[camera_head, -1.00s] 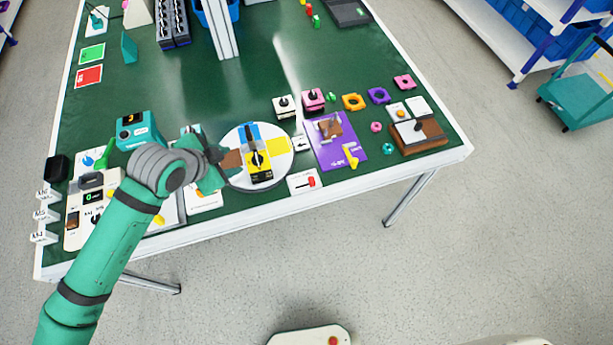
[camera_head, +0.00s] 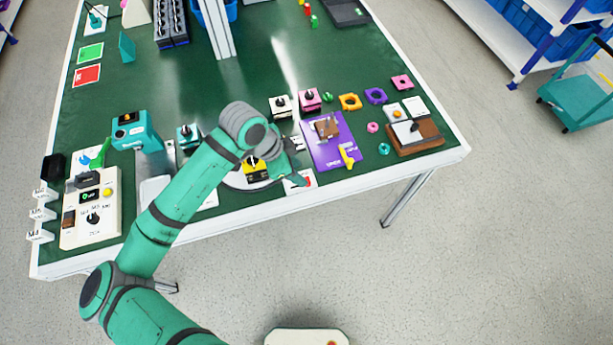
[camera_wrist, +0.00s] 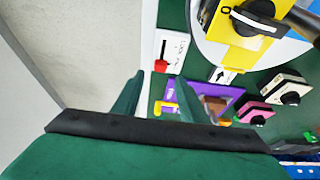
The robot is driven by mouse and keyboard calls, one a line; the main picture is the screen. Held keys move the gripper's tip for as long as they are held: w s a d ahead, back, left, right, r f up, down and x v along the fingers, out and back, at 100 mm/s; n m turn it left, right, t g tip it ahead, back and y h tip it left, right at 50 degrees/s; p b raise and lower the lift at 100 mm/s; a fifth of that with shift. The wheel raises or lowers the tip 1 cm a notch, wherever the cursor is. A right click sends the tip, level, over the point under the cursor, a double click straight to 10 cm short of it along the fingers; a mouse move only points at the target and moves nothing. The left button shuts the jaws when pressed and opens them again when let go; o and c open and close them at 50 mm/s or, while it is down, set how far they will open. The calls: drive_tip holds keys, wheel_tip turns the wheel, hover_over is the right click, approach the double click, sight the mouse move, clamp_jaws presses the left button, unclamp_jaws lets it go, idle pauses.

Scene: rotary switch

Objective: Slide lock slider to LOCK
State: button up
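A white plate (camera_head: 290,187) with a red slider knob (camera_head: 308,180) lies near the table's front edge. In the wrist view the plate (camera_wrist: 172,48) stands ahead of the fingers, with the red knob (camera_wrist: 161,67) at its near end. My gripper (camera_head: 300,177) is over this plate in the head view and partly covers it. In the wrist view my gripper (camera_wrist: 161,79) shows two separated fingers with nothing between them. The fingertips are close to the red knob; whether they touch it cannot be told. Any lettering on the plate is unreadable.
A yellow rotary switch (camera_wrist: 237,43) with a black knob sits on a white disc (camera_head: 236,181) beside the plate. A purple board (camera_head: 340,155) with a yellow handle is to its right. Cubes with black knobs (camera_head: 281,106) stand behind. Free floor lies in front.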

drive_tip(key=shift+x, duration=3.05)
